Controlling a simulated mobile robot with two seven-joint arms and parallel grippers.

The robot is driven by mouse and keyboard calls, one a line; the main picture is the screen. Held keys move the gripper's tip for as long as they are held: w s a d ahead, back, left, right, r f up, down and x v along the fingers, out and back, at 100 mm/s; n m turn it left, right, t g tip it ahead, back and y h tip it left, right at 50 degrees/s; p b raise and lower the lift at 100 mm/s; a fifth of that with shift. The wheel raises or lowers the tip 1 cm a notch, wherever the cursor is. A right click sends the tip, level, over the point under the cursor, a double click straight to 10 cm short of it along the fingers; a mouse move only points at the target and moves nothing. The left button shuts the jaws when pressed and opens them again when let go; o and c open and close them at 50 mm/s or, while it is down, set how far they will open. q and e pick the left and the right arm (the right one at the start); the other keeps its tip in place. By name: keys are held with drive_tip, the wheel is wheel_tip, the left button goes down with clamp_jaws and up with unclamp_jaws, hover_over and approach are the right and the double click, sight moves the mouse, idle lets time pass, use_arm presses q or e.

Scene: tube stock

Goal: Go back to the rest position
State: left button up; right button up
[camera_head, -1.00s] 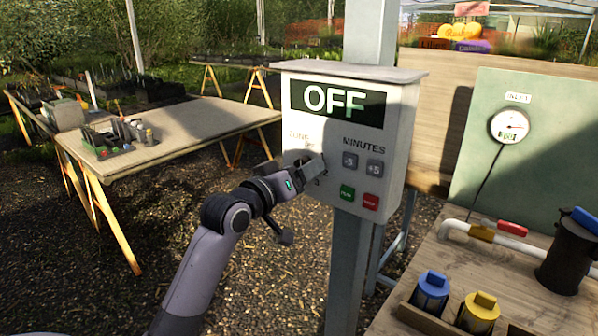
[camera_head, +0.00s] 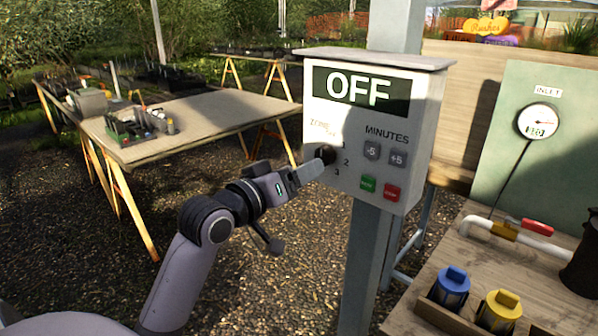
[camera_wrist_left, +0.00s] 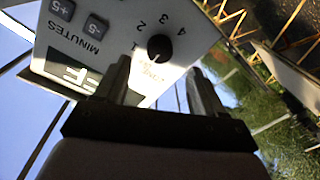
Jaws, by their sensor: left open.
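The white control box (camera_head: 420,120) hangs on a grey post and its display (camera_head: 360,90) reads OFF. Its dark round zone knob (camera_head: 326,154) has numbers around it; the knob also shows in the left wrist view (camera_wrist_left: 159,47). My left gripper (camera_head: 308,173) is open and empty, just in front of the knob at its lower left. In the left wrist view its two fingers (camera_wrist_left: 163,85) stand apart, with the knob beyond the gap between them. My right gripper is out of view.
A wooden table (camera_head: 205,120) with a small tool tray (camera_head: 135,130) stands at left. At right are a green panel with a gauge (camera_head: 538,121), a white pipe (camera_head: 500,232), and blue (camera_head: 453,285) and yellow (camera_head: 499,308) capped items. Open gravel lies between.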

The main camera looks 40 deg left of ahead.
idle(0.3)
use_arm(q)
drive_tip(key=s+d+f+m+g, duration=0.1)
drive_tip(key=s+d+f, duration=0.1)
drive_tip(key=f, duration=0.6)
drive_tip(key=s+d+f+m+g, duration=0.2)
drive_tip(key=f, duration=0.6)
drive_tip(key=s+d+f+m+g, duration=0.1)
drive_tip(key=s+d+f, duration=0.1)
drive_tip(key=f, duration=0.6)
drive_tip(key=s+d+f+m+g, duration=0.1)
drive_tip(key=s+d+f, duration=0.3)
drive_tip(key=s+f, duration=0.2)
drive_tip(key=s+d+f+m+g+h, duration=0.1)
drive_tip(key=s+d+f+m+g, duration=0.1)
drive_tip(key=s+d+f, duration=0.2)
drive_tip(key=s+f, duration=0.3)
drive_tip(key=f, duration=0.1)
drive_tip(key=shift+m+h, duration=0.3)
drive_tip(key=shift+s+d, duration=0.1)
